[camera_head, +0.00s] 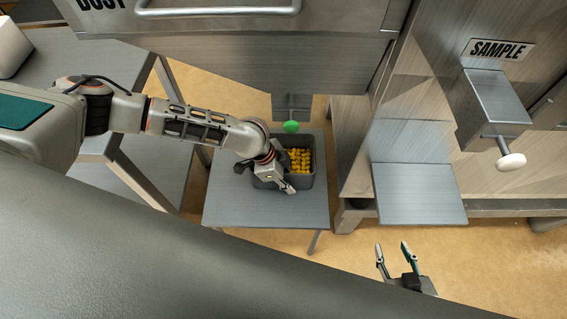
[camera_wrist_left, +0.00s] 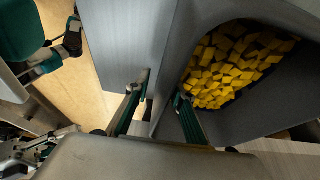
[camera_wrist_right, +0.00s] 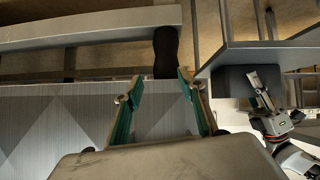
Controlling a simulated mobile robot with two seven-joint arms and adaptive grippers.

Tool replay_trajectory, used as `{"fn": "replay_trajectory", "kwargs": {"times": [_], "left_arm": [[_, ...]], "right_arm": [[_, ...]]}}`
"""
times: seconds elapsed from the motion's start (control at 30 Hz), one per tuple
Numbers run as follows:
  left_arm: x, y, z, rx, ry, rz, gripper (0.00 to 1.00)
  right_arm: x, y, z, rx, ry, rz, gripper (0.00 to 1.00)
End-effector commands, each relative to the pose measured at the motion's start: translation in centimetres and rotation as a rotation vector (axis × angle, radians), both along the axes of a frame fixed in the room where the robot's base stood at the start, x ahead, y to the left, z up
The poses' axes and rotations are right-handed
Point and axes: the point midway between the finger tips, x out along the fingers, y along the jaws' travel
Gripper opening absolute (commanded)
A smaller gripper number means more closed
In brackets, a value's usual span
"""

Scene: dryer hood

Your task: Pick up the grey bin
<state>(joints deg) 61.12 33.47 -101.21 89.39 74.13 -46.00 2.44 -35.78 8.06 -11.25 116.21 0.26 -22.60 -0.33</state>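The grey bin (camera_head: 304,182) stands upright on a small grey table (camera_head: 228,205) and holds many yellow pieces (camera_head: 299,160). My left gripper (camera_head: 288,187) is at the bin's near side and covers part of it in the head view. In the left wrist view, the left gripper (camera_wrist_left: 162,88) has one finger inside the bin (camera_wrist_left: 245,118) and the other outside, straddling the wall. A gap shows beside the outer finger, so it looks open. My right gripper (camera_head: 392,250) is open and empty at the lower right, away from the bin; its fingers also show in the right wrist view (camera_wrist_right: 152,88).
A metal spout with a green knob (camera_head: 291,127) is just behind the bin, below the large dust hopper (camera_head: 240,60). A sample chute (camera_head: 490,105) with a white knob and a lower metal shelf (camera_head: 420,194) are to the right. Another table (camera_head: 80,55) stands left.

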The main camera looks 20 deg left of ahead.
Motion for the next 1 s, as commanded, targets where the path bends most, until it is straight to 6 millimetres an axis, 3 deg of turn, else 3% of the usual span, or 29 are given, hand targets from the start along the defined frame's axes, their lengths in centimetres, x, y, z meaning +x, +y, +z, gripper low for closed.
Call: {"fn": "replay_trajectory", "kwargs": {"times": [0.1,0.2,0.73,1.0], "left_arm": [[0.1,0.0,0.2,0.001,-0.002,0.001,0.2],[0.1,0.1,0.2,0.001,-0.002,0.001,0.0],[0.2,0.2,0.8,-0.002,-0.006,0.001,0.0],[0.3,0.3,4.2,-0.003,-0.01,-0.001,0.0]], "right_arm": [[0.1,0.0,0.2,0.0,-0.003,0.0,0.4],[0.1,0.0,0.2,0.0,-0.003,0.0,0.4],[0.1,0.0,0.3,0.001,-0.002,0.0,0.4],[-0.1,0.3,0.9,0.01,0.002,-0.001,0.4]]}}
